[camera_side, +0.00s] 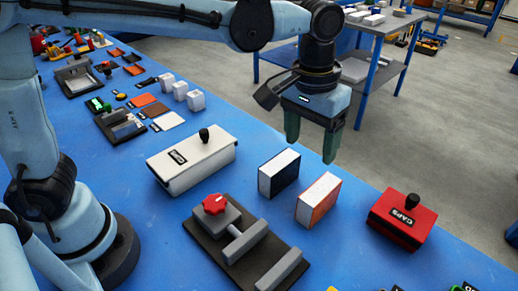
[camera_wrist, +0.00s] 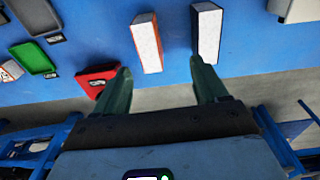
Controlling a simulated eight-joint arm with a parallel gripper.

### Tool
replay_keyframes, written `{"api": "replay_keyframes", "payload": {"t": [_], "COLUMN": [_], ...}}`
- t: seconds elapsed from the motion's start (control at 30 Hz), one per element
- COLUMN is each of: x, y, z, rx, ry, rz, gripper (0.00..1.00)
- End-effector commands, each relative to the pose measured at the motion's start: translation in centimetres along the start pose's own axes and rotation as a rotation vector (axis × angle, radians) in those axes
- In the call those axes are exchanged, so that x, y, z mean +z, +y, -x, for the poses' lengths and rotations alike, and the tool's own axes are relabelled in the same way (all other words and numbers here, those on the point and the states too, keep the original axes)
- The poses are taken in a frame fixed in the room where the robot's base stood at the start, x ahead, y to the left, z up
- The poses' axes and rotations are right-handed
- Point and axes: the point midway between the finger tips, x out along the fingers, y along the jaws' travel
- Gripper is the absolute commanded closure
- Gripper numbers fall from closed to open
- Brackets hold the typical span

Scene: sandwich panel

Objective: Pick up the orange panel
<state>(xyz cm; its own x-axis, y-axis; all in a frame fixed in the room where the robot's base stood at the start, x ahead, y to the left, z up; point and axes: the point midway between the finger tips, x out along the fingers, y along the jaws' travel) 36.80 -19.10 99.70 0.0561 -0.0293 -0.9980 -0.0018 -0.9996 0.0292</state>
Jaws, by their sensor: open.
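In the wrist view the orange panel (camera_wrist: 147,43) is ahead of the fingers, left of centre. A similar dark navy panel (camera_side: 279,173) stands beside it, on its left in the side view; in the wrist view the navy panel (camera_wrist: 206,33) is to the right. My gripper (camera_side: 310,149) is open and empty, in the air above and behind the panels. Its two green fingers (camera_wrist: 165,80) are spread apart, touching neither panel.
A red CAPS box (camera_side: 401,218) stands right of the orange panel. A white lidded box (camera_side: 191,160) is at left. A dark fixture with a red knob (camera_side: 247,243) lies in front. The table's far edge runs behind the panels.

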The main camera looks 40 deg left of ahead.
Motion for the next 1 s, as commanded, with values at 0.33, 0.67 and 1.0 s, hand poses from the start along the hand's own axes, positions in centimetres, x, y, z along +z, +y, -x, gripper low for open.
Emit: {"api": "replay_keyframes", "payload": {"t": [0.33,0.67,1.0], "x": [0.0,0.2,0.3], "y": [2.7,2.5,2.5], "z": [-1.8,-6.6,-9.2], "rx": [-0.031,-0.029,-0.029], "ry": [-0.058,-0.057,-0.056], "rz": [0.001,0.001,0.000], "gripper": [0.28,0.28,0.28]}}
